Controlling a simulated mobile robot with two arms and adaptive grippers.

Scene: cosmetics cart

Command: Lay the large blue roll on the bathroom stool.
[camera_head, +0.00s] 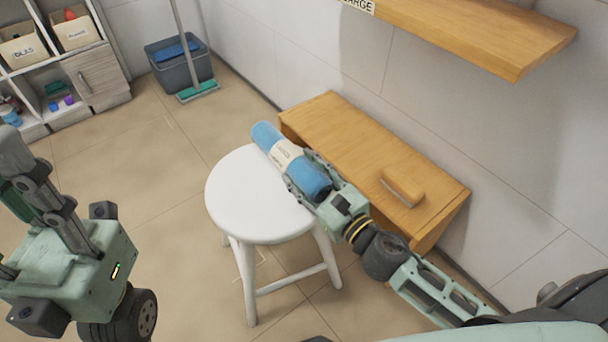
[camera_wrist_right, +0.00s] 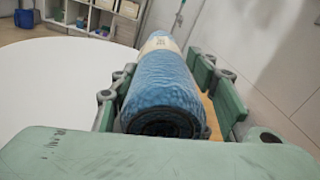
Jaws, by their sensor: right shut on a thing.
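The large blue roll (camera_head: 310,178), with a pale label band around its middle, lies lengthwise in my right gripper (camera_head: 318,182). The gripper is shut on it. In the head view the roll is over the right part of the white round stool (camera_head: 240,205), its far end reaching past the stool's back edge. In the right wrist view the roll (camera_wrist_right: 165,95) sits between the green fingers, with the stool top (camera_wrist_right: 60,90) to the left. Whether the roll touches the seat cannot be told.
A wooden cabinet (camera_head: 350,155) with a wooden block (camera_head: 403,187) on it stands close right of the stool. A wooden shelf (camera_head: 480,35) hangs above. A grey mop bucket (camera_head: 180,68) and shelving unit (camera_head: 95,75) stand behind. The stool's left half is bare.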

